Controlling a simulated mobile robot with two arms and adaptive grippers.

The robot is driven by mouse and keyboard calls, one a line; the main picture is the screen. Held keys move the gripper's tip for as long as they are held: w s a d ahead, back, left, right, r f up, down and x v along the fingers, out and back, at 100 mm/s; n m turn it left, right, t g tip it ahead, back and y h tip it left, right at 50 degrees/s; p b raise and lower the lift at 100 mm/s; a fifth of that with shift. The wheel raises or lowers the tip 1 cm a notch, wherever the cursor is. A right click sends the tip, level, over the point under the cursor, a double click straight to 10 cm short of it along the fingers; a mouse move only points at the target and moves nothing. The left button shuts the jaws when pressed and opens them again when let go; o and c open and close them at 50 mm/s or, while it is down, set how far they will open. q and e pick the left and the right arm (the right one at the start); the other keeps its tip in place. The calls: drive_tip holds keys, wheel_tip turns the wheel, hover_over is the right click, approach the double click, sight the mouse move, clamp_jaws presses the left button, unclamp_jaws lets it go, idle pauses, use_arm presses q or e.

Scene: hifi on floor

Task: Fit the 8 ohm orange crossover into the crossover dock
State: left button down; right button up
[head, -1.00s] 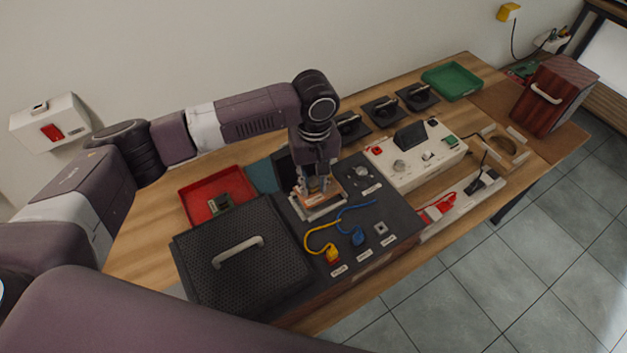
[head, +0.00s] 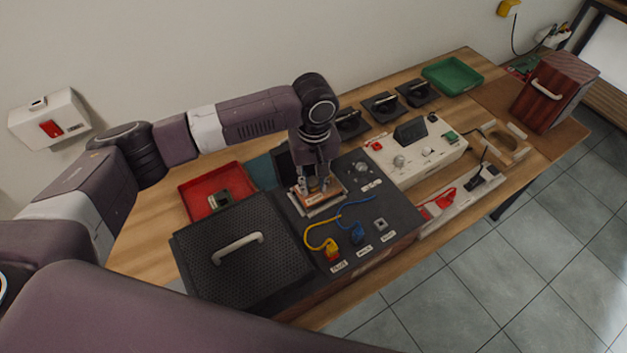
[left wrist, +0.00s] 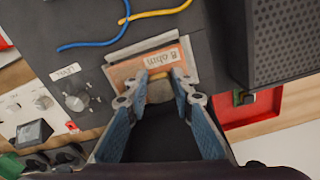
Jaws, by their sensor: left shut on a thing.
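The 8 ohm orange crossover (left wrist: 162,58) is a flat board with an orange label reading "8 ohm" in the left wrist view. In the head view the crossover (head: 323,195) lies over the pale crossover dock (head: 319,209) on the dark panel. My left gripper (head: 314,188) points down and is shut on the crossover; its fingertips also show in the left wrist view (left wrist: 159,75). The dock's pale edge (left wrist: 111,76) shows beside the board. The fingers hide part of the board, and I cannot tell whether it is fully seated. My right gripper is not in view.
A yellow cable (head: 319,246) and a blue cable (head: 356,232) lie on the panel in front of the dock. A black mesh grille with a handle (head: 237,247) is to the left. A red tray (head: 190,205) stands behind it. A white control box (head: 412,160) is to the right.

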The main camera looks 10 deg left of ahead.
sight(313, 191)
use_arm(q)
drive_tip(key=shift+f+b, duration=0.5)
drive_tip(key=shift+f, duration=1.5)
drive_tip(key=c, duration=1.6)
unclamp_jaws()
wheel_tip(313, 191, up, 12)
drive_tip(key=shift+d, duration=0.1)
